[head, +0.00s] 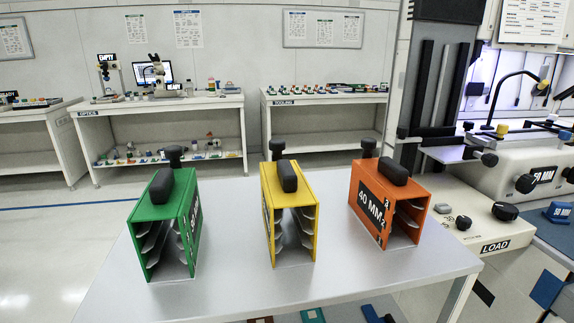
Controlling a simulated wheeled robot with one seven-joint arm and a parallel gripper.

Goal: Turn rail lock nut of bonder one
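A large white and grey machine, which looks like a bonder (440,105), stands at the right and is cut off by the picture edge. Several black knobs show there, one on the block's front (525,184) and one on the "LOAD" panel (505,211). I cannot tell which is the rail lock nut, and no bonder number is readable. My gripper is not in view.
A light table in front carries a green magazine (190,240), a yellow magazine (307,215) and an orange "40 MM" magazine (413,205), each with a black handle. Benches marked "OPTICS" (90,113) and "TOOLING" (285,102) stand behind. Open floor lies left.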

